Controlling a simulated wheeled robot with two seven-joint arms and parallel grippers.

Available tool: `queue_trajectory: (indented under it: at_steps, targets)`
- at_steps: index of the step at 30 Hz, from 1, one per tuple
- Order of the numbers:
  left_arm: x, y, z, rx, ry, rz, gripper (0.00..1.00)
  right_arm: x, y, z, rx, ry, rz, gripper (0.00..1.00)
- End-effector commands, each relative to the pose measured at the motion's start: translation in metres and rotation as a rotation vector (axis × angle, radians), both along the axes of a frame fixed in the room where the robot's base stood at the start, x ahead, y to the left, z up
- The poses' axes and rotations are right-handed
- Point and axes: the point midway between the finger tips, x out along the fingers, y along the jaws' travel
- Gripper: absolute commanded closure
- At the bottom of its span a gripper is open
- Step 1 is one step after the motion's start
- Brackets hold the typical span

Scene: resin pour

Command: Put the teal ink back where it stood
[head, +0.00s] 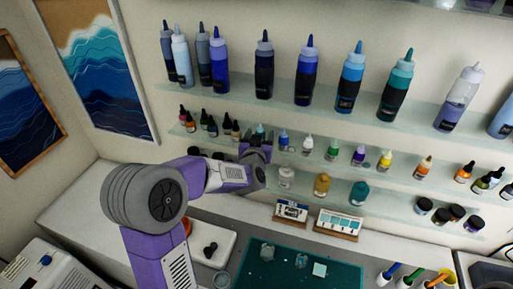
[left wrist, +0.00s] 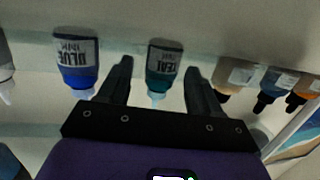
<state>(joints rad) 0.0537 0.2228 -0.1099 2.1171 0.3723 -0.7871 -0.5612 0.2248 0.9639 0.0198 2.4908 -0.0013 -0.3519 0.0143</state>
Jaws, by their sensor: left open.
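The teal ink (left wrist: 163,70) is a small dark teal bottle with a pale cap, labelled TEAL. In the left wrist view, where things appear upside down, it is between the two spread fingers of my left gripper (left wrist: 158,68), with a visible gap on each side. In the head view the teal ink (head: 260,130) shows its pale teal top on the middle shelf (head: 340,162), its lower part hidden behind my left gripper (head: 256,149). The left gripper is open. My right gripper is not in view.
The blue ink (left wrist: 76,62) stands next to the teal ink, with the blue ink (head: 283,139) to its right in the head view. Several dark dropper bottles (head: 226,125) stand to its left. Large squeeze bottles (head: 306,75) line the shelf above; jars (head: 322,184) stand below.

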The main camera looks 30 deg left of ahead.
Motion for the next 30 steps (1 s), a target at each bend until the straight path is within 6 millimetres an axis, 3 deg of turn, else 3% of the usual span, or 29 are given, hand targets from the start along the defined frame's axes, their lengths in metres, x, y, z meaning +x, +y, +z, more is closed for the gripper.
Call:
queue_trajectory:
  at_steps: [9, 15, 21, 30]
  targets:
    - [-0.061, -0.026, 0.011, -0.001, -0.001, -0.002, 0.36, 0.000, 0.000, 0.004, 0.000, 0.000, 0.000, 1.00]
    - [-0.089, -0.037, 0.015, -0.001, 0.000, -0.001, 0.36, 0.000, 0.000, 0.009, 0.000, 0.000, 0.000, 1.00]
    - [-0.099, -0.042, 0.016, -0.001, 0.001, -0.001, 0.36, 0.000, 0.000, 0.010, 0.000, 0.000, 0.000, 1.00]
    - [-0.100, -0.042, 0.015, 0.000, 0.001, 0.000, 0.36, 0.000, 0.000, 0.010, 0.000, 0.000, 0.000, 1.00]
